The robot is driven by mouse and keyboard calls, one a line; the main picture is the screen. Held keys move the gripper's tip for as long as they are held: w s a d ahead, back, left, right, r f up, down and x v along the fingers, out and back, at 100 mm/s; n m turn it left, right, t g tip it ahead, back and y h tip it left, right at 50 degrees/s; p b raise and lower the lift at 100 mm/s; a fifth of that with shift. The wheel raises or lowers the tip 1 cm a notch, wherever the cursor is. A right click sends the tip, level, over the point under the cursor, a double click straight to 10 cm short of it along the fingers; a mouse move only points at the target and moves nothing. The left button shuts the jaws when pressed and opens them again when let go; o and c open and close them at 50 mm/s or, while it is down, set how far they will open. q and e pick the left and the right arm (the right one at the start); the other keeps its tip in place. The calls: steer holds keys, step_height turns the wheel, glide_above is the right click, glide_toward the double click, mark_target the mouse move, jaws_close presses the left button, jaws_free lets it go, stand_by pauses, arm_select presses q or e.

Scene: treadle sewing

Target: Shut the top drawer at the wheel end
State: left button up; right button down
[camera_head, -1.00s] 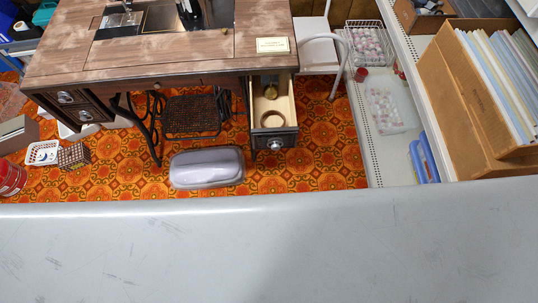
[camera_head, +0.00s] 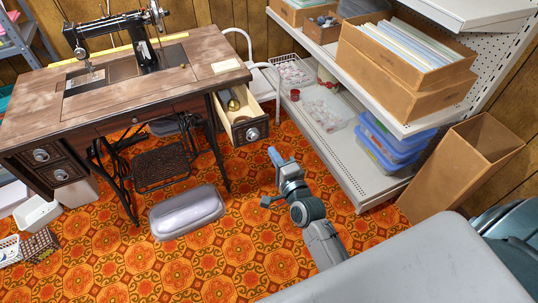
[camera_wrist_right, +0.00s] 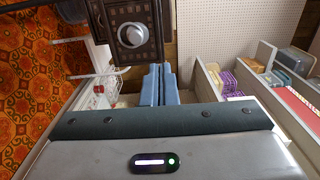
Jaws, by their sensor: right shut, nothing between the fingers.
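The top drawer (camera_head: 240,128) at the right end of the sewing table (camera_head: 128,88) stands pulled out, with its pale inside and a few small things showing. Its dark carved front has a round knob (camera_head: 252,134). My right gripper (camera_head: 274,156) is shut and empty, a little in front of the drawer front and to its right, apart from it. In the right wrist view the drawer front (camera_wrist_right: 103,30) with its silver knob is at the upper left, beside the blue fingertips (camera_wrist_right: 160,84). My left gripper is in neither view.
A black sewing machine (camera_head: 147,48) stands on the table. A white metal shelf (camera_head: 335,138) with boxes and blue tubs (camera_head: 392,140) is on the right. A grey lidded case (camera_head: 186,212) lies on the patterned floor. A tall open brown box (camera_head: 462,168) stands at the right.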

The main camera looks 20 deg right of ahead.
mark_target(254, 122)
steer(key=w, duration=1.1)
steer(key=shift+a, duration=0.25)
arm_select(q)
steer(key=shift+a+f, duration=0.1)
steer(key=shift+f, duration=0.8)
arm_select(e)
steer(key=shift+w, duration=0.5)
